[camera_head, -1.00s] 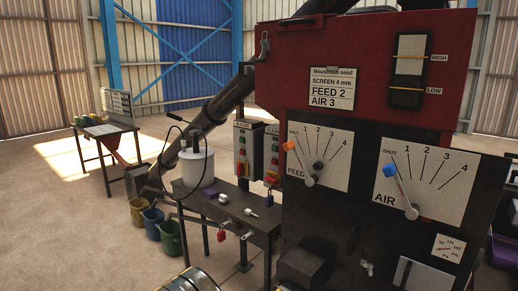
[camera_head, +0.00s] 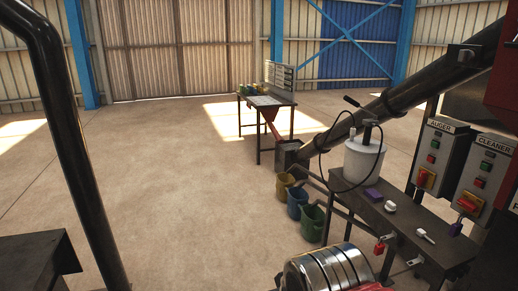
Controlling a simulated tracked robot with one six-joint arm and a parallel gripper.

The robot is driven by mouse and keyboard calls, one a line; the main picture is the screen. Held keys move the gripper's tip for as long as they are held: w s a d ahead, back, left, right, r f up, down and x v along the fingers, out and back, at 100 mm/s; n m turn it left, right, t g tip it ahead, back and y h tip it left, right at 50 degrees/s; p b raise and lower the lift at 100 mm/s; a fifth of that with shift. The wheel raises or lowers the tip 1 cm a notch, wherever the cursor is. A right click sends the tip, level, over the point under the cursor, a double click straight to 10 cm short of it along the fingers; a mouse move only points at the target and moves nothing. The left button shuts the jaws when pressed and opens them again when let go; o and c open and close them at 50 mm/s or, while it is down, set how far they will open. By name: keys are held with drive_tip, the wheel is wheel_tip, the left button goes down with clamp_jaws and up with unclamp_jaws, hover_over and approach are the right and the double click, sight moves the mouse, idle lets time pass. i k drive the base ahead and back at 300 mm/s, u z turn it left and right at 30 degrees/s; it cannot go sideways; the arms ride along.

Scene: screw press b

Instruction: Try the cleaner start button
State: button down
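The cleaner's control box (camera_head: 486,170) is a grey box labelled CLEANER at the right edge. A green button (camera_head: 486,166) sits on its face above a red button (camera_head: 479,182). A red rotary switch on a yellow plate (camera_head: 467,204) is below them. A similar box labelled AUGER (camera_head: 438,155) is just left of it. My gripper is not in view.
A dark bench (camera_head: 400,222) below the boxes holds a white pot (camera_head: 362,162) with a hose, and small items. Several buckets (camera_head: 298,203) stand beside it. A shiny banded cylinder (camera_head: 325,270) is at the bottom. A dark pipe (camera_head: 75,140) rises at left. Open floor lies centre-left.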

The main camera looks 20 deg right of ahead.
sight(485, 167)
drive_tip(key=z, duration=0.3)
drive_tip(key=i, duration=1.45)
drive_tip(key=z, duration=0.95)
drive_tip(key=i, duration=0.5)
drive_tip(key=z, duration=0.9)
drive_tip(key=i, duration=0.65)
drive_tip(key=z, duration=0.35)
